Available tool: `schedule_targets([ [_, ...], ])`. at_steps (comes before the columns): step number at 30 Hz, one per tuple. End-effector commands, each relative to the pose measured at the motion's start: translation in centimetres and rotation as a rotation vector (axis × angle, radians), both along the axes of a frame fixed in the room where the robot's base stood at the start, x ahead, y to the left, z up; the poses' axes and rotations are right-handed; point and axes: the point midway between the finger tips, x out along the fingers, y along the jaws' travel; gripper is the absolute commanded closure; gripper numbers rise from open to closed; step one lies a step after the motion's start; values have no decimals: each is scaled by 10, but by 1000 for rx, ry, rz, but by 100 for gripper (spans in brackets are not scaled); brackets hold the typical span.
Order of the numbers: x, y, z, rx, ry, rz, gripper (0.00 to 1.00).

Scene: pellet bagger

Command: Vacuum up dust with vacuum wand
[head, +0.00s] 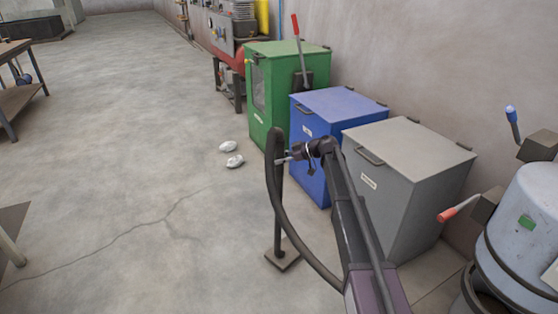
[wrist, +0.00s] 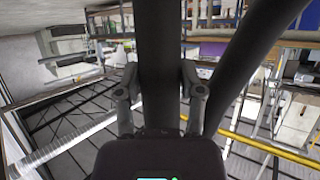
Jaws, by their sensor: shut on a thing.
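The vacuum wand (head: 278,232) is a dark upright tube with a flat floor nozzle (head: 283,261) at its foot, at or just above the concrete floor. A dark hose (head: 304,251) loops from its top down toward my base. My gripper (head: 288,158) is shut on the upper part of the wand. In the wrist view, the fingers of my gripper (wrist: 160,88) sit on both sides of the dark wand tube (wrist: 158,45), and the hose (wrist: 250,60) runs down on the right. I cannot make out dust for certain.
Green (head: 259,95), blue (head: 310,155) and grey (head: 385,205) bins stand along the wall, right of the wand. Two pale lumps (head: 235,161) lie on the floor. A workbench (head: 12,48) is far left. The floor left of the wand is mostly clear.

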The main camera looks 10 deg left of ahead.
Motion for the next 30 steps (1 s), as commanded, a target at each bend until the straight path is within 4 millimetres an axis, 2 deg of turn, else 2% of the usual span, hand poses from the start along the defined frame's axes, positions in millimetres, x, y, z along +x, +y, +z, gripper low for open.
schedule_targets([
  [17,-1,2,1,2,-1,0,100],
  [30,-27,20,5,2,-1,0,100],
])
